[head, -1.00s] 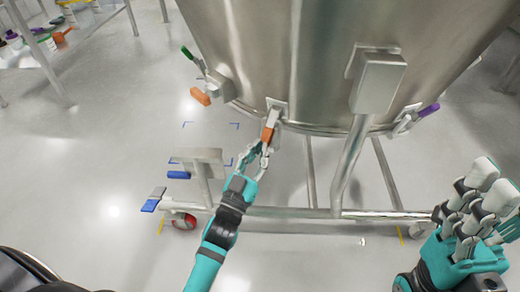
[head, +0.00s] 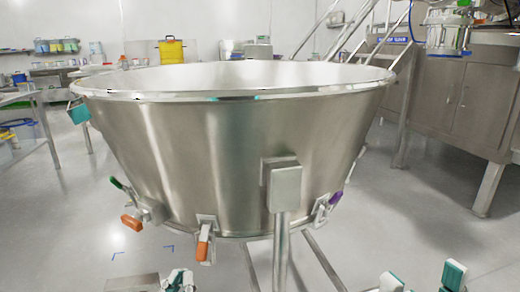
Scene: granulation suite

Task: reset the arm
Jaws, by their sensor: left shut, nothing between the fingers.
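My left gripper (head: 178,282) shows at the bottom edge, left of the middle, cut off by the frame. It is shut and empty, below and apart from the front clamp with the orange handle (head: 203,247). Teal and white parts of my right arm and hand (head: 453,275) show at the bottom right, mostly out of frame; the finger state is not clear. The large steel bowl (head: 225,150) stands in front of me, wide rim up.
A second orange handle (head: 131,222) and a green handle (head: 116,183) stick out at the bowl's lower left, a purple handle (head: 336,198) at its lower right. A steel post (head: 281,250) supports the bowl. Steel cabinets (head: 455,100) stand at right, a table (head: 22,97) at left.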

